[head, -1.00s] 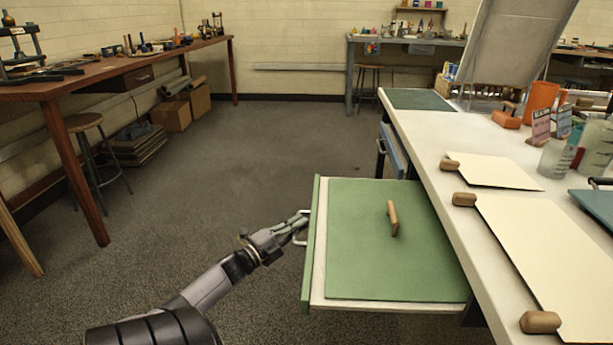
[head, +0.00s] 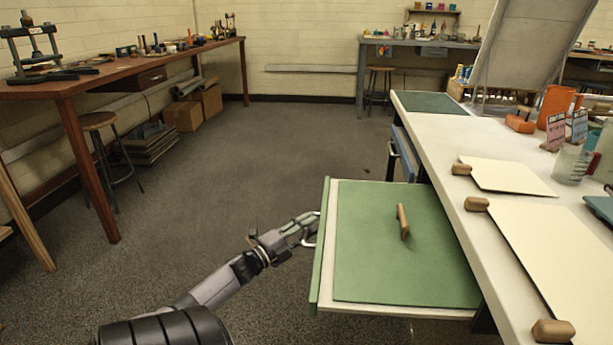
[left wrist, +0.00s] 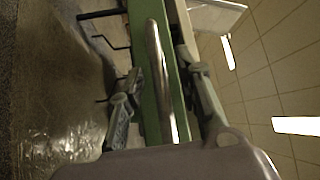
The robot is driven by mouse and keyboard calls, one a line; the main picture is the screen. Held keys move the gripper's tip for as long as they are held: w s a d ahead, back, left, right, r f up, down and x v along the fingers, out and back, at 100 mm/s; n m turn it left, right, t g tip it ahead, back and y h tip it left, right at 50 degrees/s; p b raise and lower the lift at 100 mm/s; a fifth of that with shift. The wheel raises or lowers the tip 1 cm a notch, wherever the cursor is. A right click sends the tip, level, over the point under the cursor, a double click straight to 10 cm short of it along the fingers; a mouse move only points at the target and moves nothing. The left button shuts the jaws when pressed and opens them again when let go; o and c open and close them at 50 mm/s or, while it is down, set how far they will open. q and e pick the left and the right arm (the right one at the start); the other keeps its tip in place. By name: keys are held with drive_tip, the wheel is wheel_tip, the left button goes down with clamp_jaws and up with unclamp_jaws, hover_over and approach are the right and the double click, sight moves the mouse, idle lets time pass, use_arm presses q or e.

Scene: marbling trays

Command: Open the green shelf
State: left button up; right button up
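The green shelf (head: 322,262) is pulled out from the near left side of the white table. It has a green front edge with a pale metal handle (head: 313,243). A green board (head: 375,265) with a wooden grip (head: 403,221) lies on it. My left gripper (head: 310,224) is at this handle. In the left wrist view, the fingers of my left gripper (left wrist: 160,68) are spread, one on each side of the shiny handle bar (left wrist: 163,90), with visible gaps between bar and fingers. The green front (left wrist: 147,115) shows behind the bar. My right gripper is not in view.
The white table (head: 450,150) holds cream sheets (head: 505,176) with wooden grips and several cups and signs. A blue shelf front (head: 405,152) sits farther along its side. A wooden workbench (head: 120,78) and stool (head: 100,122) stand left. The floor between is clear.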

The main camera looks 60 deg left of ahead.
use_arm(q)
drive_tip(key=s+d+f, duration=0.1)
drive_tip(key=s, duration=1.1)
drive_tip(key=shift+f, duration=0.35)
